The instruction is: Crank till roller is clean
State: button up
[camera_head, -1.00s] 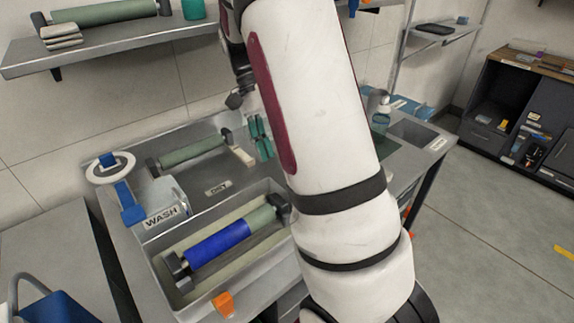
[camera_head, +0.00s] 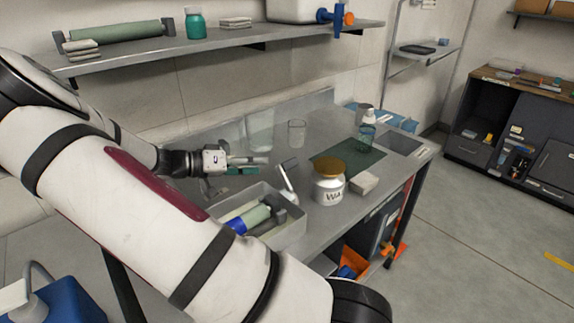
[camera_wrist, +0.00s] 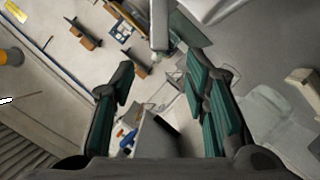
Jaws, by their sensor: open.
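The roller lies in the grey wash tray (camera_head: 290,238). Its green part (camera_head: 256,214) and a bit of its blue-inked part (camera_head: 237,225) show; my arm hides the rest. A pale upright lever with a dark top, perhaps the crank (camera_head: 288,180), stands at the tray's back right. My gripper (camera_head: 262,161) is over the bench behind the tray, left of this lever, pointing right. In the wrist view my gripper (camera_wrist: 160,62) is open, its teal-padded fingers apart. A pale bar shows beyond and between the fingertips; I cannot tell what it is. Nothing is held.
A white jar with a brown lid (camera_head: 330,182), a pale block (camera_head: 364,184), a clear glass (camera_head: 297,133) and a pump bottle (camera_head: 366,134) stand on the bench right of the tray. A shelf (camera_head: 300,37) hangs above. Floor at right is clear.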

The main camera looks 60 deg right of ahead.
aim_at(289, 164)
jog(key=x, duration=1.1)
jog(key=shift+p, duration=0.4)
jog(key=shift+a, duration=0.1)
grip_shut()
